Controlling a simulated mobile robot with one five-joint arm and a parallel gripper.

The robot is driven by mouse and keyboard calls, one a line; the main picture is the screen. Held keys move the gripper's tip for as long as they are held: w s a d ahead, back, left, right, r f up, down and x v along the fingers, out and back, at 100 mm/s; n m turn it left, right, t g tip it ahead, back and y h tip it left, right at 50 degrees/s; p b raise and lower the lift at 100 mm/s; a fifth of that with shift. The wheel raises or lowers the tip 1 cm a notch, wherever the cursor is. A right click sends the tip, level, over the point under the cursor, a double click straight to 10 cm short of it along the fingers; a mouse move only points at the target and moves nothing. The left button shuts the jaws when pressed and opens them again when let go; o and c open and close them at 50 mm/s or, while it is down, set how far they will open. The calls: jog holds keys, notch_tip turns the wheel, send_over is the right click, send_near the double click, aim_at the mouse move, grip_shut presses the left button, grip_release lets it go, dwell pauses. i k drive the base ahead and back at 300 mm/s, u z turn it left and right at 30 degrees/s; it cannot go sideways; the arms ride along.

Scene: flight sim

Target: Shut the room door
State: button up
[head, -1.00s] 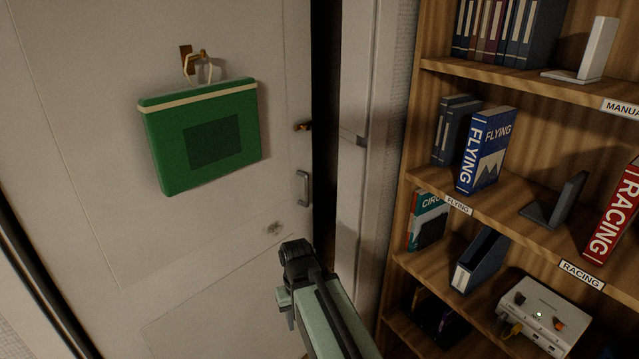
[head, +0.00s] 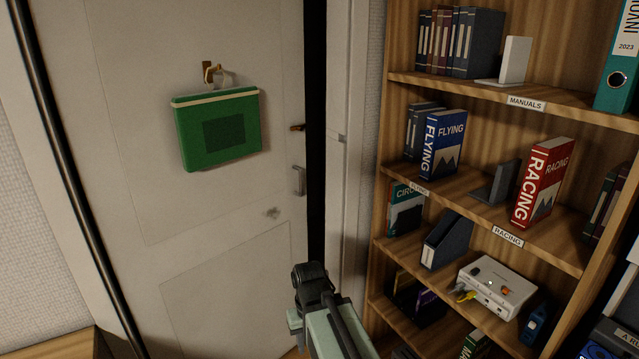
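The white room door (head: 255,215) fills the left of the head view. It stands slightly ajar, with a narrow dark gap (head: 316,185) between its right edge and the white door frame (head: 345,110). A grey pull handle (head: 300,181) is on the door near that edge, with a small brass-coloured latch part (head: 297,128) above it. A green bag (head: 217,130) hangs from a hook on the door. My gripper (head: 312,285) is at the bottom centre, low in front of the door's free edge. Its fingers cannot be made out, and contact with the door cannot be told.
A wooden bookshelf (head: 470,91) stands close on the right, holding books, binders and a white box (head: 497,285) with a yellow plug. A pale wall (head: 28,215) is at the left, with a wooden surface (head: 55,343) at the lower left corner.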

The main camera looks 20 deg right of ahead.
aim_at(202, 262)
jog(key=u, duration=0.15)
jog(key=i, duration=0.85)
jog(key=z, duration=0.05)
